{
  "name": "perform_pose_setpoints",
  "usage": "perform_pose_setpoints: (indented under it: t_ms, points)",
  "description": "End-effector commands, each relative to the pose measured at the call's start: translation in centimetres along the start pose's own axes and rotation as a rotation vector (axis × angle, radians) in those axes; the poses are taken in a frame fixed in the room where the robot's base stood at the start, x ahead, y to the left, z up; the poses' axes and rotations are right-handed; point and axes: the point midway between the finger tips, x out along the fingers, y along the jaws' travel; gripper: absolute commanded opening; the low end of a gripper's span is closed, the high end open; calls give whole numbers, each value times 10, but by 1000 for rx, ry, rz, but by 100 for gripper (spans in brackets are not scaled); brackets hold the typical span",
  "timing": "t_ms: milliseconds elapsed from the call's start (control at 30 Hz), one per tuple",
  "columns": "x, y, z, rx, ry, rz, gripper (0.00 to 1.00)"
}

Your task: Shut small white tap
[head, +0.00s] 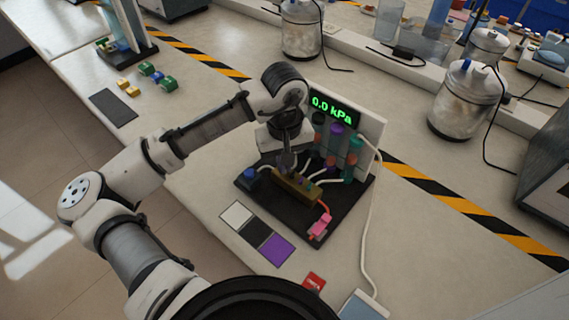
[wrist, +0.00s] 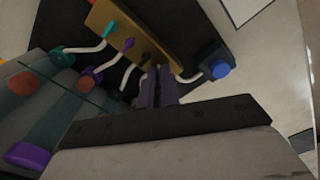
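A brass manifold block (head: 298,187) with several small coloured taps and white hoses sits on a black base. I cannot make out a white tap; the block's end by my fingers is partly hidden. My gripper (head: 287,162) points down at the block from behind. In the wrist view its two dark fingers (wrist: 158,72) are close together at the block's edge. Whether they hold or touch anything is unclear.
A panel (head: 333,106) reading 0.0 kPa and coloured tubes stand close behind the block. A blue-capped fitting (head: 250,176) is left of it, a pink clip (head: 320,227) in front. A white cable runs along the right. Glass jars (head: 466,97) stand farther back.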

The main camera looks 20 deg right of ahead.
Motion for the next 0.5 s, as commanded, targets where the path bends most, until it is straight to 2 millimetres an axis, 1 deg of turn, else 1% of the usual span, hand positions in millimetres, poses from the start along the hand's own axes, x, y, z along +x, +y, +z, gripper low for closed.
perform_pose_setpoints:
  t_ms: [100,367,433,500]
  points:
    - [0,0,0,45,0,1,0]
    - [0,0,0,48,1,0,0]
    - [0,0,0,73,0,1,0]
    - [-1,0,0,136,0,2,0]
